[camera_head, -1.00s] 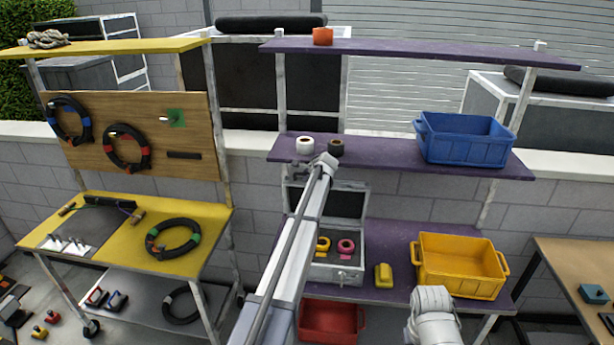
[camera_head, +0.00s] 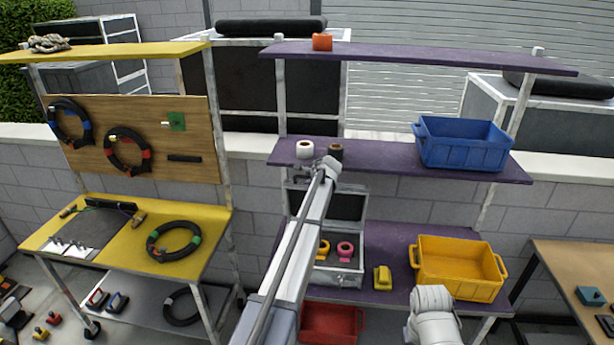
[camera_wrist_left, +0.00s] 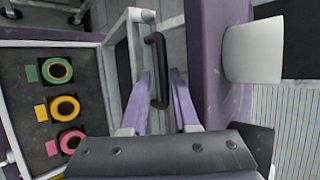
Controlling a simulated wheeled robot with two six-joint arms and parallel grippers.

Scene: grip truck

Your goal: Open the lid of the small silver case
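The small silver case (camera_head: 347,278) stands on the lower purple shelf, partly hidden behind my left arm. Its lid (camera_head: 347,206) stands raised at the back, with the dark lining facing forward. A yellow and a pink tape roll show inside; the left wrist view shows green, yellow and pink rolls in the case (camera_wrist_left: 99,36). The lid's black handle (camera_wrist_left: 158,60) lies at the fingertips of my left gripper (camera_wrist_left: 162,75), whose purple fingers are apart. In the head view that gripper (camera_head: 326,168) is at the lid's top, fingers unclear. My right gripper does not show.
The middle purple shelf (camera_head: 390,158) is close above the lid and bears a white roll (camera_head: 305,149), a dark roll (camera_head: 336,152) and a blue crate (camera_head: 463,148). A yellow crate (camera_head: 455,285) and a small yellow object (camera_head: 382,278) stand right of the case.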

